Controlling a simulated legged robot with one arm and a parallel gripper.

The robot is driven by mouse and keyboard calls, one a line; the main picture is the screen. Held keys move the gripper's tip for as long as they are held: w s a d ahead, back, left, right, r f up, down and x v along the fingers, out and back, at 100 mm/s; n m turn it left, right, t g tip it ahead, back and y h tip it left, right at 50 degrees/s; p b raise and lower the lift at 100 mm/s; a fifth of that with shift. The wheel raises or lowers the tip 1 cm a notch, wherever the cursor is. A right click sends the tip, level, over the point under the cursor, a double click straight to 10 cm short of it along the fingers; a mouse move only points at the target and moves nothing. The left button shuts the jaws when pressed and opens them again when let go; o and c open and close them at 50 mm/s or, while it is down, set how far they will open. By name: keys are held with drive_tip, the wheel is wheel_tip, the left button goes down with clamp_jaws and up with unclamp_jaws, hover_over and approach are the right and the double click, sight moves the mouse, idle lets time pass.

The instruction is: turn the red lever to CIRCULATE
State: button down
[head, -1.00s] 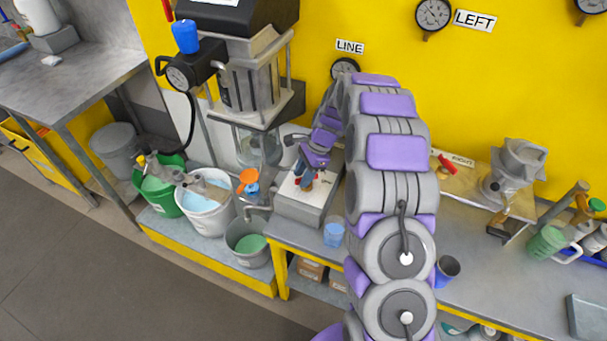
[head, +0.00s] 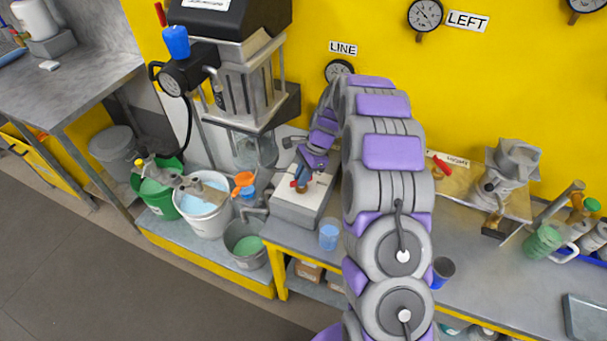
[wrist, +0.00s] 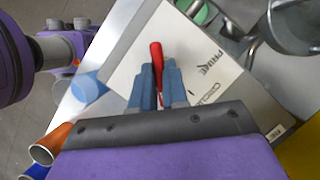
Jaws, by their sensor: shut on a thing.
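The red lever (wrist: 156,52) stands out between the two blue-grey fingers of my gripper (wrist: 158,70) in the wrist view. My gripper is shut on it, and the fingers hide its lower part. The lever is over a white plate (wrist: 135,62) with a PRIME label (wrist: 210,60) to the right of the fingers. A second label (wrist: 200,93), partly hidden, looks like CIRCULATE. In the head view my gripper (head: 301,182) is at the white-topped grey box (head: 290,208) on the bench. Only a small red bit of the lever shows there, so its exact setting is unclear.
A blue cup (head: 329,236) stands just in front of the box. Left of it are a grey bucket (head: 245,252), a white bucket (head: 203,218) and a green bucket (head: 160,196). Another red-handled valve (head: 441,166) sits on a board at right.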

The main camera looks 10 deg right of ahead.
drive_tip(key=n+p, duration=0.1)
drive_tip(key=n+g+p, duration=0.1)
drive_tip(key=n+p, duration=0.1)
drive_tip(key=shift+a+r+n, duration=0.15)
drive_tip(key=shift+a+n, duration=0.15)
drive_tip(key=n+g+h+p, duration=0.1)
drive_tip(key=n+p, duration=0.1)
drive_tip(key=n, duration=0.1)
drive_tip(key=shift+s+n+g+h+p, duration=0.1)
drive_tip(key=shift+n+g+h+p, duration=0.25)
drive_tip(key=shift+n, duration=0.45)
drive_tip(key=shift+f, duration=0.2)
drive_tip(key=c, duration=1.1)
unclamp_jaws()
drive_tip(key=shift+a, duration=0.15)
drive_tip(key=shift+c, duration=0.2)
drive_tip(key=shift+d+r, duration=0.35)
drive_tip(key=shift+r, duration=0.05)
drive_tip(key=p+v, duration=0.3)
drive_tip(key=v, duration=1.3)
drive_tip(key=shift+w+a+r, duration=0.25)
